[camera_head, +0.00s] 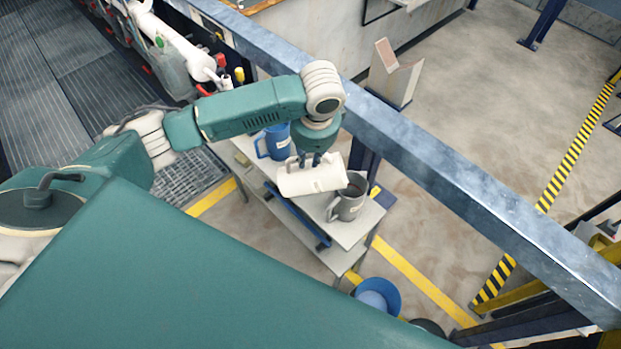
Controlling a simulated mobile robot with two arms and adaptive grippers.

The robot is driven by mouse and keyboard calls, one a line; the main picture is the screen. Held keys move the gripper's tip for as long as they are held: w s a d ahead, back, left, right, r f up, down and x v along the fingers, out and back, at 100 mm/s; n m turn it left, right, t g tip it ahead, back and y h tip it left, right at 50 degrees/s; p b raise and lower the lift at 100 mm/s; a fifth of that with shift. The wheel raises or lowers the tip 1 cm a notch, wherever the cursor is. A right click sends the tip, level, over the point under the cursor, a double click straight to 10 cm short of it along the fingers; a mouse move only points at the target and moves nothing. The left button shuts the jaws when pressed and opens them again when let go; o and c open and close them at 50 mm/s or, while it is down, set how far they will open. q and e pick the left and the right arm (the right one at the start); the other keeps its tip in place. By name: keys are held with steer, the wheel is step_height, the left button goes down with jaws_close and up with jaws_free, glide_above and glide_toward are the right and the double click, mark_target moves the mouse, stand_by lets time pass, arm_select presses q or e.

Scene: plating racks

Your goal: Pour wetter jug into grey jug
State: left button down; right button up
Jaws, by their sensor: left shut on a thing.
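My left gripper (311,160) is shut on a white jug (312,181). The white jug is tipped onto its side above a small table, with its right end close to the mouth of the grey jug. The grey jug (349,203) stands upright on the table, with its handle to the left and a pale label on its side. Its inside looks dark. I cannot tell whether liquid runs between the two jugs or whether they touch. My right gripper is not in view.
A blue jug (275,142) stands at the back of the small grey table (350,237). A long blue-grey beam (440,160) crosses behind the table. A blue bucket (379,295) stands on the floor in front. Open floor lies to the right.

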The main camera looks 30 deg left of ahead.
mark_target(288, 170)
arm_select(q)
steer(key=shift+s+a+f+t+h, duration=0.35)
steer(key=shift+a+f+h, duration=0.25)
steer(key=shift+f, duration=0.1)
steer(key=shift+s+a+f+t+h+b, duration=0.2)
steer(key=shift+a+f+h+b, duration=0.1)
steer(key=shift+f+b, duration=0.15)
steer(key=shift+s+a+f+t+h+b, duration=0.15)
steer(key=shift+a+f+h+b, duration=0.15)
steer(key=shift+f, duration=0.15)
steer(key=shift+a+f+h, duration=0.15)
steer(key=shift+h, duration=0.15)
steer(key=shift+s+a+f+t+h+b, duration=0.2)
steer(key=shift+a+f+t+h+b, duration=0.25)
steer(key=shift+b, duration=0.25)
steer(key=shift+s+a+f+n+t+h+b, duration=0.3)
steer(key=shift+f+t+h+b, duration=0.15)
steer(key=shift+h+b, duration=0.4)
steer(key=shift+w+r, duration=0.1)
